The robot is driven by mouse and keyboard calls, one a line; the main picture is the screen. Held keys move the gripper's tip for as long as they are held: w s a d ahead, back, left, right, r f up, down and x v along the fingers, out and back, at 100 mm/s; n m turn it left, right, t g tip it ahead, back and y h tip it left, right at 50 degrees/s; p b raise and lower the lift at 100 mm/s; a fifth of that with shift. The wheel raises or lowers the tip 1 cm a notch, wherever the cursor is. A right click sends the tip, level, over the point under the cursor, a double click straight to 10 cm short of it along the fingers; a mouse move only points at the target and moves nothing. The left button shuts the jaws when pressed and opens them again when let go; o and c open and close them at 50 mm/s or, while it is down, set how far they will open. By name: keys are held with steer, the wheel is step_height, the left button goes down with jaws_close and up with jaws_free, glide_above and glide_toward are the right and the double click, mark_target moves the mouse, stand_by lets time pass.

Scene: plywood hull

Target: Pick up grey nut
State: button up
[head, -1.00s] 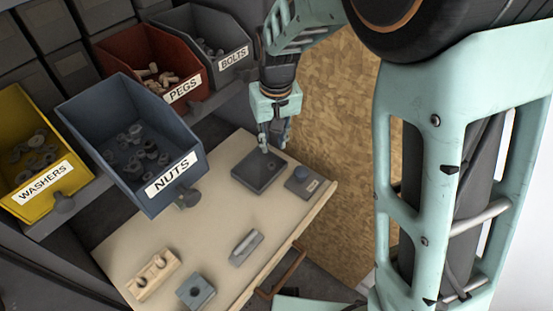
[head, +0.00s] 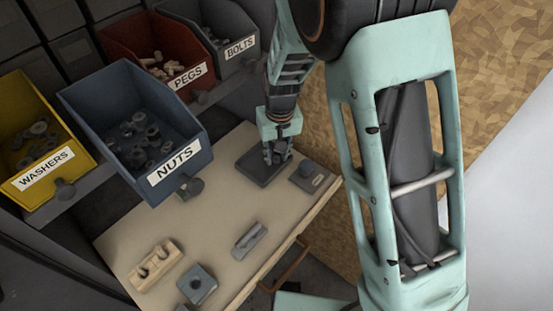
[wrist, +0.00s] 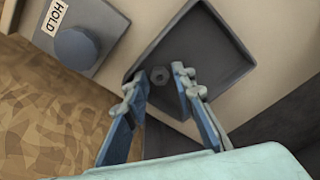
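A small grey nut (wrist: 158,77) lies on the floor of a dark grey square tray (wrist: 225,50) in the wrist view. My gripper (wrist: 160,82) is open, its two blue-grey fingers apart with the nut showing in the gap between the fingertips. I cannot tell whether either finger touches the nut. In the head view my gripper (head: 277,155) points down over the dark tray (head: 258,178) on the wooden bench, and the nut is hidden there. More grey nuts (head: 140,135) lie in the blue bin labelled NUTS (head: 95,92).
A grey block labelled HOLD (wrist: 88,35) with a round knob stands beside the tray; it also shows in the head view (head: 308,178). Yellow WASHERS (head: 20,100), red PEGS (head: 125,38) and grey BOLTS bins (head: 190,15) stand behind.

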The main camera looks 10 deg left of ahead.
steer(key=shift+c, duration=0.4)
steer(key=c, duration=0.5)
